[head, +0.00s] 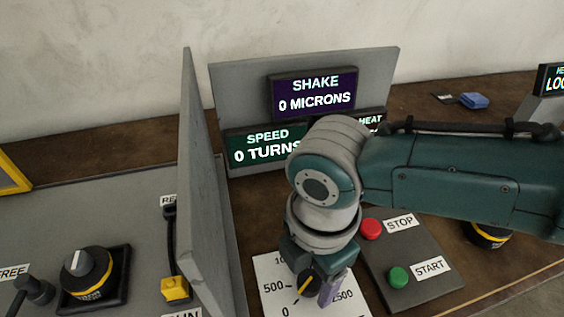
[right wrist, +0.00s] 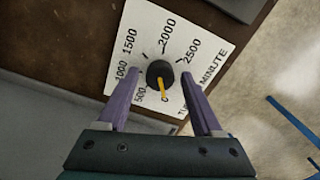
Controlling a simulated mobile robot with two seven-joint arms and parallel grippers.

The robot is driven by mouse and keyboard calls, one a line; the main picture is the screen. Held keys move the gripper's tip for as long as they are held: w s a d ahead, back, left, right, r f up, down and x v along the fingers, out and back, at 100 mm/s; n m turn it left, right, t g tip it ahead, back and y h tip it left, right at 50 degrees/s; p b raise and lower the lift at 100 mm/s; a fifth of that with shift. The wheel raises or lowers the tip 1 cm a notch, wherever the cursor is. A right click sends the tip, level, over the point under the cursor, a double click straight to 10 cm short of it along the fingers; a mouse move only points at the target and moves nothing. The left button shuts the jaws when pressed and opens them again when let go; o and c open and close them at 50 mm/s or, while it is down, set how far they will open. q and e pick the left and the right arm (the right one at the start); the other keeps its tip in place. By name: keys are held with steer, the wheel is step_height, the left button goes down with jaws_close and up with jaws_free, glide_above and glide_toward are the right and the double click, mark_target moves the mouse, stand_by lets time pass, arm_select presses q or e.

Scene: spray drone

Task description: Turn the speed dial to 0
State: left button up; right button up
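The speed dial (right wrist: 158,73) is a round black knob with a yellow pointer on a white scale card (right wrist: 205,28). Its pointer points at the 0 mark in the right wrist view. The dial (head: 311,287) also shows in the head view, partly hidden by my right gripper (head: 311,284). My right gripper (right wrist: 160,80) is open, with one purple finger on each side of the dial and a gap to it on both sides. The speed display (head: 262,146) reads 0 TURNS; its right part is hidden by my arm. My left gripper is not in view.
A grey box with a red STOP button (head: 371,229) and a green START button (head: 398,277) stands right of the card. An upright grey panel (head: 200,190) stands close on the left. Another knob (head: 88,268) and a yellow-ended lever (head: 175,288) lie beyond it.

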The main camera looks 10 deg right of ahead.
mark_target(310, 279)
steer(key=shift+r+p, duration=1.25)
steer(key=shift+r, duration=3.7)
